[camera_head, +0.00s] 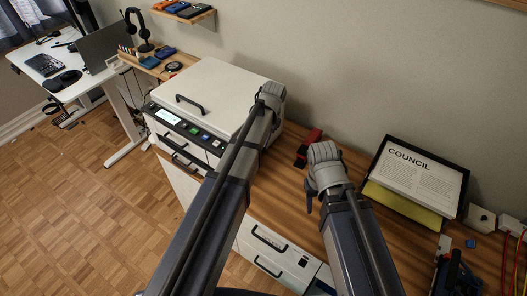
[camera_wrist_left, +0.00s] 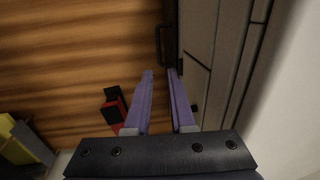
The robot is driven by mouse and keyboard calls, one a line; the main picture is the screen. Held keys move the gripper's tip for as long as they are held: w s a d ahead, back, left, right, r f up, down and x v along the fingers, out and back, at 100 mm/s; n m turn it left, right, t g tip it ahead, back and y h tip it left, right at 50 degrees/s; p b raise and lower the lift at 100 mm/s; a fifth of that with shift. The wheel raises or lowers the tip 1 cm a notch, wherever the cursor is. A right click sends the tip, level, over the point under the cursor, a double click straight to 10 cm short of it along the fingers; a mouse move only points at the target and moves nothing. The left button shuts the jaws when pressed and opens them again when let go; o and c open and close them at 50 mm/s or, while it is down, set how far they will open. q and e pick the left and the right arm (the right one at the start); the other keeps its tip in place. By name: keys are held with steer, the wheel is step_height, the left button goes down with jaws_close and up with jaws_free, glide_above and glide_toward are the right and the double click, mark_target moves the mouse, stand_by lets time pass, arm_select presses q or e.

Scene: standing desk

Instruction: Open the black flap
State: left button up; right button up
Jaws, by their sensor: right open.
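A white box-shaped machine (camera_head: 212,90) stands on the wooden desk, with a black handle on its lid. In the left wrist view its grey side (camera_wrist_left: 202,45) carries a black bracket-like piece (camera_wrist_left: 163,45); I cannot tell if this is the black flap. My left gripper (camera_wrist_left: 160,73) is beside that side, its two purple fingers apart with nothing between them. The fingertips are close to the black piece; contact is unclear. In the head view the left wrist (camera_head: 272,95) hides its fingers. My right gripper (camera_head: 310,203) is open over the desk, right of the machine.
A red and black object (camera_head: 308,147) lies on the desk between the machine and my right gripper. A framed "COUNCIL" sign (camera_head: 415,172) stands at the right, with a yellow item below it. A white drawer unit (camera_head: 275,248) is under the desk.

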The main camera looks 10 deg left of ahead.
arm_select(q)
step_height(320, 180, down, 8)
steer(key=a+b, duration=0.1)
steer(key=b, duration=0.6)
steer(key=shift+w+r+b, duration=0.15)
steer(key=shift+w+b, duration=0.1)
steer(key=shift+b, duration=0.05)
steer(key=shift+a, duration=0.1)
jaws_close()
stand_by(0.9)
